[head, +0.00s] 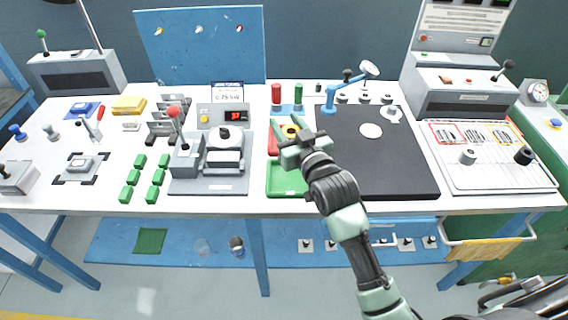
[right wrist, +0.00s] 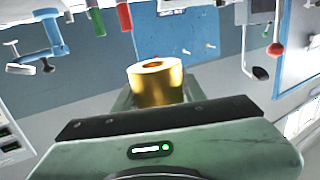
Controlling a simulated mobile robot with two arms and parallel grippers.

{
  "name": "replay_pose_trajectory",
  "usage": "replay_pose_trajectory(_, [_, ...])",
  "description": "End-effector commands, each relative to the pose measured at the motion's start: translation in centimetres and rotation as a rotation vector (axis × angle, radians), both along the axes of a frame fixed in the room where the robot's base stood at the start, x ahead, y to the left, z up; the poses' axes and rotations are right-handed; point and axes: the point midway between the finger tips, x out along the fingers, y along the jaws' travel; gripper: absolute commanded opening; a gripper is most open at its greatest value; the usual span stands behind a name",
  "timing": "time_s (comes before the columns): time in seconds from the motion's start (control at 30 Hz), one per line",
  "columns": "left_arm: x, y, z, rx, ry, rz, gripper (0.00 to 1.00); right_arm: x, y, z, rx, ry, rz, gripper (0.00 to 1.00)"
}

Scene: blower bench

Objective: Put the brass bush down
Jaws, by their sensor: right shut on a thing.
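The brass bush (right wrist: 157,84) is a short gold cylinder with a hole in its top. In the right wrist view it stands upright between the fingers of my right gripper (right wrist: 157,98), which is shut on it. In the head view my right gripper (head: 290,133) is over the red and green trays near the middle of the bench. A small gold patch of the bush (head: 289,131) shows between its fingers. I cannot tell the gap below the bush. My left gripper is not in view.
The green tray (head: 283,188) lies at the front edge, with the red tray (head: 273,146) behind it, partly hidden by my gripper. A black mat (head: 400,175) is to the right. A grey press fixture (head: 210,177) is to the left. Red and green cylinders (head: 276,94) stand behind.

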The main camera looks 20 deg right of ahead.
Motion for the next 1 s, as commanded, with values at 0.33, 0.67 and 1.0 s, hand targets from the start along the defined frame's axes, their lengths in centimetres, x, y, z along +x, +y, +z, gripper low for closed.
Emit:
replay_pose_trajectory(0.33, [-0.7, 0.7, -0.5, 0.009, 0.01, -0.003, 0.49, 0.0, 0.0, -7.2, 0.0, -0.001, 0.0, 0.0])
replay_pose_trajectory(0.67, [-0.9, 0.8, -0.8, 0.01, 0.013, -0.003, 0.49, 0.0, 0.0, -11.1, 0.0, -0.002, 0.0, 0.0])
replay_pose_trajectory(1.0, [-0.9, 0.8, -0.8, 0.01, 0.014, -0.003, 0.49, 0.0, 0.1, -11.9, 0.001, -0.005, 0.0, 0.0])
